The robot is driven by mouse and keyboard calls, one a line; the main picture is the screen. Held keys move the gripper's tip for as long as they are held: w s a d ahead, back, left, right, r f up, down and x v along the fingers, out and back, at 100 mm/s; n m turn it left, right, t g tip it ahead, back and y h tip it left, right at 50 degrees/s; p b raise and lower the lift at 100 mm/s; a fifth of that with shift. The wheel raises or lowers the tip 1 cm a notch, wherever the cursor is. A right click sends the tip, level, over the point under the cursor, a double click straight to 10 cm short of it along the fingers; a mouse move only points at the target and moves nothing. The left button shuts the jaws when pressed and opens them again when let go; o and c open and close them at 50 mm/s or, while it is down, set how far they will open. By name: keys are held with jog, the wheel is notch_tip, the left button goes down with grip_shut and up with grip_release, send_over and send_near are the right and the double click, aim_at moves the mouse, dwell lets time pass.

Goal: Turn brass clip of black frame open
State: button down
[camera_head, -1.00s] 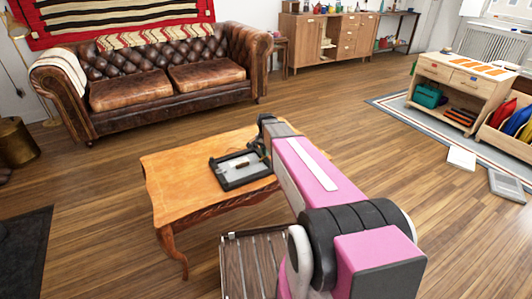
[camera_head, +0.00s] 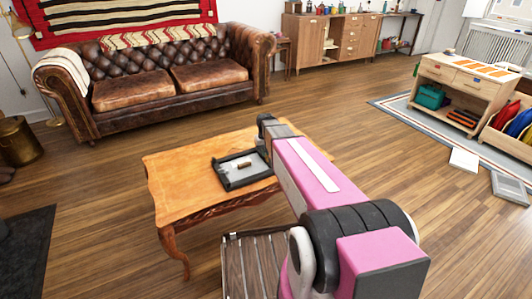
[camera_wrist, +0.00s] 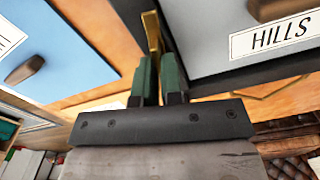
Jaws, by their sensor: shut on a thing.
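The black frame (camera_head: 226,183) lies on the wooden table, with a pale grey panel inside and a small brown piece on it. In the wrist view, a narrow brass clip (camera_wrist: 152,32) stands at the dark frame edge beside a grey panel (camera_wrist: 205,40) with a white label reading "HILLS". My gripper (camera_wrist: 149,76) has green fingers close together on the lower end of the brass clip. The fingers hide the clip's held part. In the head view, my arm covers the frame's right side, and the fingertips are hidden.
The orange-brown table (camera_head: 180,190) has bare wood left of the frame. A blue panel (camera_wrist: 75,40) with a brown knob (camera_wrist: 24,69) is left of the fingers in the wrist view. A slatted seat (camera_head: 252,262) stands close in front of the table. A leather sofa (camera_head: 150,85) is behind.

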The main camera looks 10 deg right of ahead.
jog(key=shift+a+n, duration=0.15)
jog(key=shift+n, duration=1.05)
jog(key=c, duration=1.3)
grip_release()
jog(key=shift+o, duration=0.2)
notch_tip(320, 180, up, 11)
jog(key=shift+f, duration=0.1)
jog(key=s+f+m, duration=0.1)
jog(key=s+f, duration=0.2)
jog(key=s, duration=0.8)
jog(key=s+f+m, duration=0.2)
jog(key=s+f, duration=0.2)
jog(key=s, duration=0.7)
jog(key=shift+s+d, duration=0.25)
jog(key=shift+s, duration=0.05)
